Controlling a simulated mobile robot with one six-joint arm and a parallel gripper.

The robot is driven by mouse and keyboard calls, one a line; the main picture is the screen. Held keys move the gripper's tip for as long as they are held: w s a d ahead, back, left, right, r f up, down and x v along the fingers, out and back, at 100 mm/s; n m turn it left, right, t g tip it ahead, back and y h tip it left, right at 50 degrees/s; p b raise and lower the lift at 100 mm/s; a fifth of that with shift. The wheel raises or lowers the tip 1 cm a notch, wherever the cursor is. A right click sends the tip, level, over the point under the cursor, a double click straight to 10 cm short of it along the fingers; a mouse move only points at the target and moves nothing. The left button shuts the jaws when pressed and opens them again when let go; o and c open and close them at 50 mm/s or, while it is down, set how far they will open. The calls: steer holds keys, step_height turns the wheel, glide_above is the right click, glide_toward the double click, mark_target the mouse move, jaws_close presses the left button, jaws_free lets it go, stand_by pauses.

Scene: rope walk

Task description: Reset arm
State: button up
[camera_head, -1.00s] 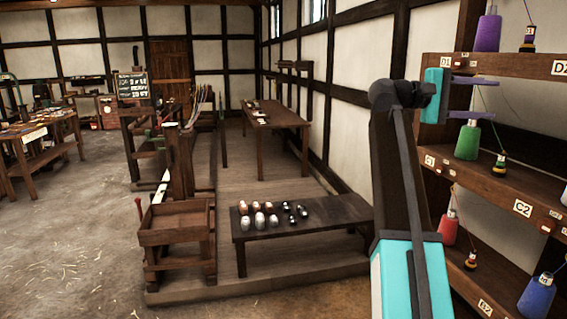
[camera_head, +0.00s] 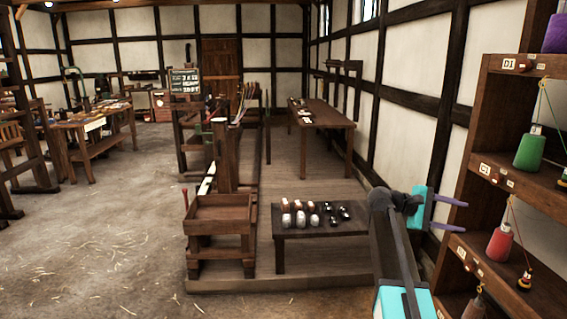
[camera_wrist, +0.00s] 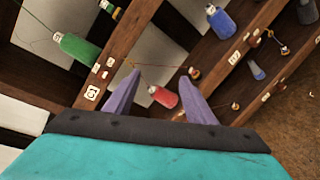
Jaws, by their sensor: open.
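My gripper (camera_head: 452,212) is at the lower right of the head view, in front of the shelf rack, with its two purple fingers spread apart and pointing right. In the wrist view my gripper (camera_wrist: 155,95) is open, with nothing between its fingertips. A red spool (camera_wrist: 163,97) shows beyond the fingers, on the rack and apart from them. The same red spool (camera_head: 500,243) stands on a lower shelf in the head view. My arm reaches up from the bottom edge and is bent at the teal and black links.
The shelf rack (camera_head: 490,176) fills the right side, with a green spool (camera_head: 531,150) and a purple spool (camera_head: 556,34). A low dark table (camera_head: 300,232) holds several small spools. A wooden tray stand (camera_head: 220,215) stands left of it. Open floor lies at left.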

steer(key=s+a+f+n+y, duration=0.1)
steer(key=a+f, duration=0.3)
steer(key=f, duration=0.8)
steer(key=a+f+n+y, duration=0.15)
steer(key=a+f, duration=0.25)
steer(key=f, duration=0.7)
steer(key=s+a+f+y, duration=0.1)
steer(key=s+a+f, duration=0.2)
steer(key=f, duration=0.4)
steer(key=s+a+f+n+y, duration=0.1)
steer(key=s+a+f, duration=0.15)
steer(key=f, duration=0.45)
steer(key=s+a+f+y, duration=0.1)
steer(key=s+a+f, duration=0.2)
steer(key=f, duration=0.4)
steer(key=s+a+f+m+g+y, duration=0.1)
steer(key=s+a+f+y, duration=0.1)
steer(key=s+a+f, duration=0.6)
steer(key=s+a+f+g+y, duration=0.15)
steer(key=s+a+f, duration=0.25)
steer(key=s+f, duration=0.75)
steer(key=s+a+f+m+y, duration=0.2)
steer(key=s+a+m+y, duration=0.4)
steer(key=s+a, duration=0.5)
steer(key=shift+s+a+m, duration=0.15)
steer(key=shift+a+m, duration=0.2)
steer(key=shift+a, duration=0.2)
steer(key=shift+g, duration=0.25)
